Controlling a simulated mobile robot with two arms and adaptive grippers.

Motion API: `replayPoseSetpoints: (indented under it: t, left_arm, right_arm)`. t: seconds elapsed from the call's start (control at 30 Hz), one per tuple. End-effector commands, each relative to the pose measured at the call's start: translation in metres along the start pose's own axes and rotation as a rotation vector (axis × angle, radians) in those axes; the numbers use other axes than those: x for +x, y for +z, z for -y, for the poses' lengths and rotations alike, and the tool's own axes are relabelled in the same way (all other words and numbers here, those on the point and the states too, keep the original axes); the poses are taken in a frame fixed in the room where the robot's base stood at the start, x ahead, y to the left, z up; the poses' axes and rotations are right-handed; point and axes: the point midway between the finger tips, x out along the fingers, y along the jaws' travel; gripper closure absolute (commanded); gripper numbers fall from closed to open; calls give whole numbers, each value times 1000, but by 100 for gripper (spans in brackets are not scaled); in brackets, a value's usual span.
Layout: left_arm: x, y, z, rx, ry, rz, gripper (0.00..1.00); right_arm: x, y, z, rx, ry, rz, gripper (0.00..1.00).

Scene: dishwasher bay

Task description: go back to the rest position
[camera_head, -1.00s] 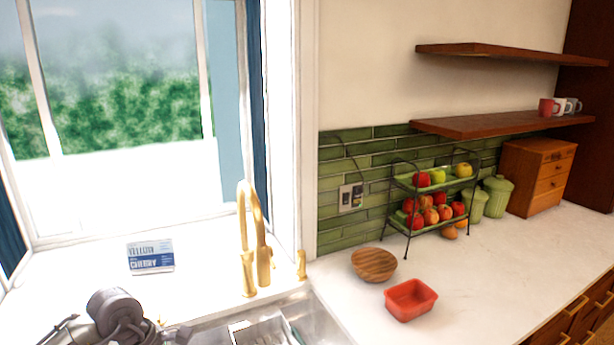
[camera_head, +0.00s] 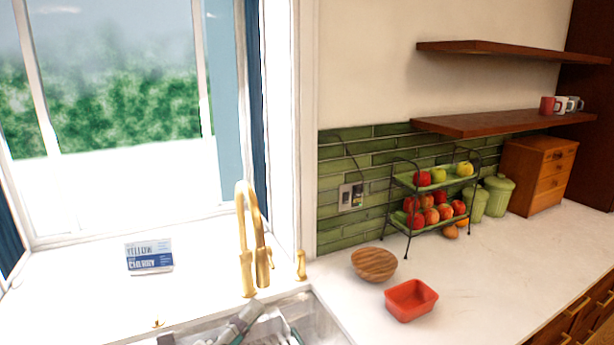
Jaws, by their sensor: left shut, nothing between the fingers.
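My left gripper (camera_head: 242,317) shows only in part at the bottom edge of the head view, as grey finger parts over the sink. It is shut with nothing between the fingers. Most of its body and its arm are cut off by the lower frame edge. My right gripper is not in this view.
The sink (camera_head: 318,322) holds items hard to make out. A gold faucet (camera_head: 247,240) stands behind it. A wooden bowl (camera_head: 374,264), a red container (camera_head: 411,300) and a fruit rack (camera_head: 432,190) stand on the right counter. A blue-white box (camera_head: 149,256) stands by the window.

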Motion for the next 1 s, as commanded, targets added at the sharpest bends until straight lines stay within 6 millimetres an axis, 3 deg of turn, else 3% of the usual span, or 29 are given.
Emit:
replayPoseSetpoints:
  t: [0.1, 0.23, 0.3, 0.4, 0.6, 0.87, 0.9, 1.0]
  left_arm:
    - [-42, 44, -29, -383, 100, 391, 100]
    - [-118, 59, -87, -770, 287, 795, 100]
    - [-161, 48, -114, -941, 401, 974, 100]
    - [-213, 21, -140, -1126, 556, 1172, 100]
    - [-284, -38, -156, -1352, 809, 1419, 100]
    - [-346, -106, -147, -1529, 1093, 1623, 100]
    - [-350, -107, -172, -1519, 1090, 1621, 100]
    - [-357, -112, -208, -1513, 1098, 1623, 100]
  right_arm:
    - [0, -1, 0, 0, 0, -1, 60]
    - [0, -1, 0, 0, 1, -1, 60]
    - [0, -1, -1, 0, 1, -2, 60]
    - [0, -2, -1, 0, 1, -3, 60]
    - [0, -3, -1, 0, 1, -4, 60]
    - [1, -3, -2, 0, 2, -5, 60]
    - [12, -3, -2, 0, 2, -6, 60]
    - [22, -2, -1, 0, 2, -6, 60]
